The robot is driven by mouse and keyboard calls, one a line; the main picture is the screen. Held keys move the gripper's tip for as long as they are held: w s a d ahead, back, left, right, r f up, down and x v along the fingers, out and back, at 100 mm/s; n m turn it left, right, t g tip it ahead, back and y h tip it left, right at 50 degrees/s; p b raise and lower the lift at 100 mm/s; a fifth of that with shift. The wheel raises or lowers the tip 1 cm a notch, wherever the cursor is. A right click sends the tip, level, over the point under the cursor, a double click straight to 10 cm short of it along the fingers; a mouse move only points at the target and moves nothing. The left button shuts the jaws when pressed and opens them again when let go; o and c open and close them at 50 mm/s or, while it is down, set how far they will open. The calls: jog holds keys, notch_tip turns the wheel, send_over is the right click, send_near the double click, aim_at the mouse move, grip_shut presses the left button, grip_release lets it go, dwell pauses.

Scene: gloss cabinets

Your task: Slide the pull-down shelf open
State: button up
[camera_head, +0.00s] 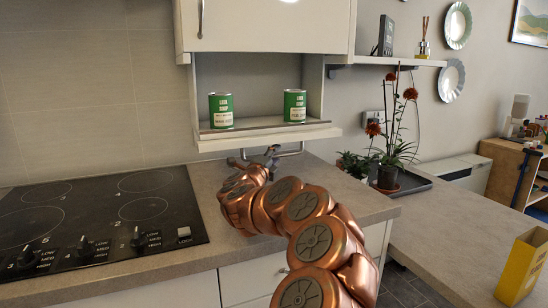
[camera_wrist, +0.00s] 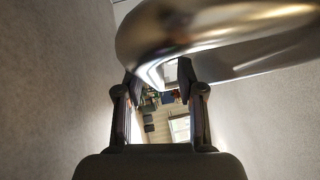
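The pull-down shelf (camera_head: 265,138) is a pale unit hanging under the white wall cabinet, with two green cans standing on it. A thin metal handle bar (camera_head: 290,153) runs below the shelf's front edge. My gripper (camera_head: 264,158) is just under that edge, beside the handle. In the wrist view, the handle (camera_wrist: 210,32) is a large shiny curved bar across the top, very close to the fingers. My gripper (camera_wrist: 158,88) has its two fingers apart, with the background showing between them. I cannot tell whether a finger touches the bar.
Green cans (camera_head: 221,110) and (camera_head: 295,106) stand on the shelf. A black hob (camera_head: 85,222) lies at left on the worktop. A potted plant (camera_head: 388,170) stands at right, and a yellow box (camera_head: 522,265) at lower right. The worktop below my gripper looks clear.

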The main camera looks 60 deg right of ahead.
jog(key=shift+a, duration=0.1)
jog(key=shift+v, duration=5.9)
